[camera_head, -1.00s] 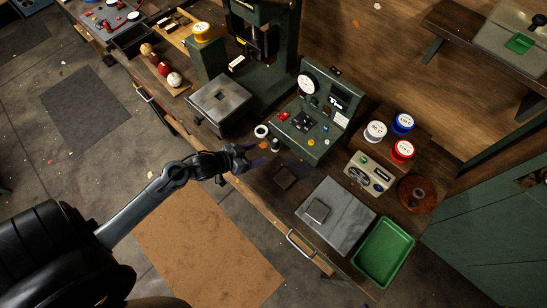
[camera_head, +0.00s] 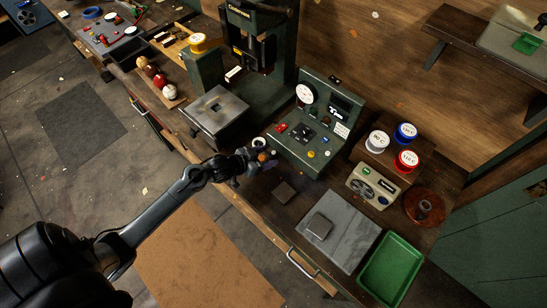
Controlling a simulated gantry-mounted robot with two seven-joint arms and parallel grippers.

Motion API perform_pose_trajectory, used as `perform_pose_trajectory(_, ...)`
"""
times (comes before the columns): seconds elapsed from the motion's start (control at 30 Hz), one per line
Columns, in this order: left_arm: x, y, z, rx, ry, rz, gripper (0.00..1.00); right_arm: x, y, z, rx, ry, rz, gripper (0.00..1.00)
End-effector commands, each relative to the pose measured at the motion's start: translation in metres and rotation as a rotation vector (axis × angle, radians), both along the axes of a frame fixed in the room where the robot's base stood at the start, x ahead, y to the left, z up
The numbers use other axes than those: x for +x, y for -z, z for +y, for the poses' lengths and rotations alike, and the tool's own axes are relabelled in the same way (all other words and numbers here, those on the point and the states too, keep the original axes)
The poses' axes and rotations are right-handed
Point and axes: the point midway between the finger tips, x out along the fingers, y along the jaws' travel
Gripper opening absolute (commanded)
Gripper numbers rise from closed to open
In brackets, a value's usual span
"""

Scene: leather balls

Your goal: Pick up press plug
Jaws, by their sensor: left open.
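My left gripper (camera_head: 262,160) is open over the front edge of the bench, its fingers pointing right. A small round piece with a pale rim (camera_head: 259,142), which may be the press plug, stands on the bench right by the fingers. The fingers partly cover it, and I cannot tell whether they touch it. The green press (camera_head: 258,45) stands behind, with its grey metal bed (camera_head: 229,113) to the left of the gripper. My right gripper is out of view.
A green control panel (camera_head: 314,133) with a gauge stands close to the right of the gripper. A dark square block (camera_head: 284,192), a grey plate (camera_head: 350,238) and a green tray (camera_head: 388,270) lie further right.

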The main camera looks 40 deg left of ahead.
Motion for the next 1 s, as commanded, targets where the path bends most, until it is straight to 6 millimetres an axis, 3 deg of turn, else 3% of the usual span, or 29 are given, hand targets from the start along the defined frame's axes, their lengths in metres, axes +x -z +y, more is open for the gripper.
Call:
perform_pose_trajectory(0.3,0.03,0.018,-0.012,-0.001,0.001,-0.001,0.66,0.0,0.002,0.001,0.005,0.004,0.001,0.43)
perform_pose_trajectory(0.6,0.033,0.019,-0.013,0.001,0.0,-0.001,0.66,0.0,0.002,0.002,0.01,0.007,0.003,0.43)
perform_pose_trajectory(1.0,0.033,0.019,-0.012,0.001,0.0,-0.001,0.09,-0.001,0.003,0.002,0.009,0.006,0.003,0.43)
